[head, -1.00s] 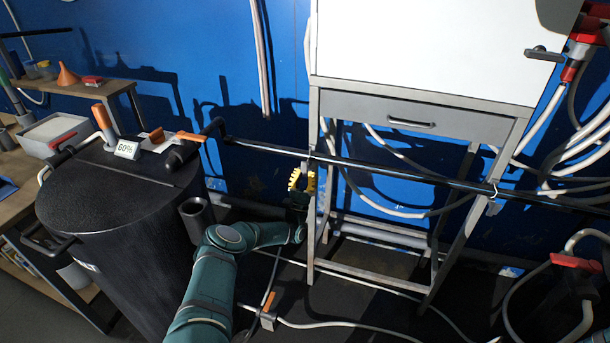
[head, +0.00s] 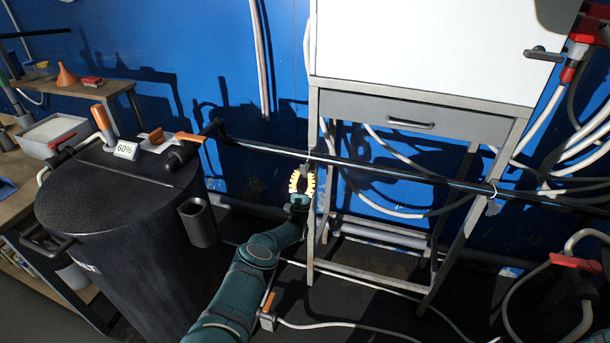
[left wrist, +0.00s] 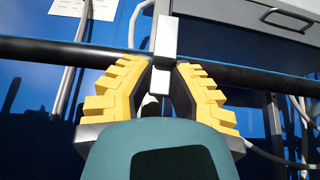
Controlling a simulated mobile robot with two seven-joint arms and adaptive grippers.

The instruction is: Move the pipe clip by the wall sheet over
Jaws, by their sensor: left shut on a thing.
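A grey pipe clip (left wrist: 165,42) shows at the black pipe (left wrist: 60,52) in the left wrist view, with its upper part standing in front of the pipe. The yellow fingers of my left gripper (left wrist: 160,75) are shut on the clip's lower part, just below the pipe. In the head view my left gripper (head: 302,182) is under the black pipe (head: 400,170), beside the cabinet stand's left leg. The clip is small there and partly hidden by the fingers. A white wall sheet (left wrist: 83,8) is at the upper left of the left wrist view. My right gripper is not in view.
A second clip (head: 493,193) sits on the pipe further right. The cabinet stand (head: 312,240) is close to my left gripper. A black tank (head: 110,210) stands at left. White hoses (head: 420,210) hang behind the stand, and a cable crosses the floor.

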